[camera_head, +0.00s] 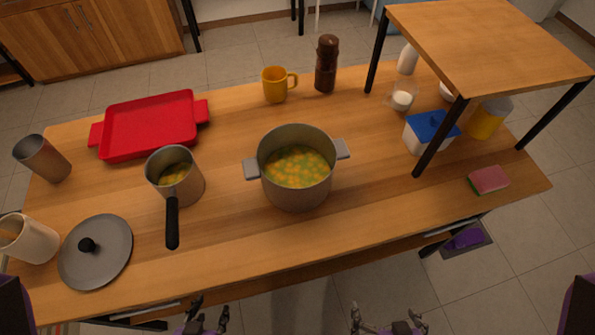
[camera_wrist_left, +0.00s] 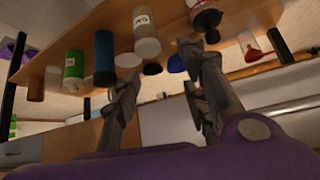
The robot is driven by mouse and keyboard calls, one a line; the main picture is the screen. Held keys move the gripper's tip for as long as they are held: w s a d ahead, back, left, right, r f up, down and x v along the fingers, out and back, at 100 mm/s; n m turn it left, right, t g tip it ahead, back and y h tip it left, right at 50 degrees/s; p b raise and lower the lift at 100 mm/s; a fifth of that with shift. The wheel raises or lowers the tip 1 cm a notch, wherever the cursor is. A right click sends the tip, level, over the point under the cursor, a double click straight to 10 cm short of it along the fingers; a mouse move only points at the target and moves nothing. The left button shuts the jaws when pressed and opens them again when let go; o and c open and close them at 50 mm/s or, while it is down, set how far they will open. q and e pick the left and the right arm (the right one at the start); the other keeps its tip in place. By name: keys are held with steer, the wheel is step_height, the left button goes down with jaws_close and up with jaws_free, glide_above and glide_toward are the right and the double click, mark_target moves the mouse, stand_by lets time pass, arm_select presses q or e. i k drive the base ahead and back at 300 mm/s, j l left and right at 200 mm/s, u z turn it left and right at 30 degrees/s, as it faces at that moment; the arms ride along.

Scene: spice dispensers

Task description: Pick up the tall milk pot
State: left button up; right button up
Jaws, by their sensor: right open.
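The tall milk pot (camera_head: 190,190), a grey metal pot with a long black handle, stands upright on the wooden table at left of centre. Its handle points toward me, and yellow-green food shows inside. My left gripper (camera_head: 208,316) is open and empty, low in the head view, in front of the table edge and apart from the pot. In the left wrist view its two fingers (camera_wrist_left: 168,80) are spread with nothing between them. My right gripper (camera_head: 384,320) is open and empty, in front of the table, further right.
A wide two-handled pot (camera_head: 298,198) stands right of the milk pot. A red tray (camera_head: 150,125) lies behind it, and a grey lid (camera_head: 105,258) lies front left. A raised wooden shelf (camera_head: 490,45) stands at right. The table's front middle is clear.

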mark_target(173, 170)
steer(key=u, duration=1)
steer(key=k+j, duration=0.1)
steer(key=j, duration=0.2)
steer(key=k+j, duration=0.1)
steer(key=j, duration=0.2)
steer(key=i+l, duration=0.1)
steer(key=l, duration=0.2)
steer(key=i+l, duration=0.1)
steer(key=l, duration=0.2)
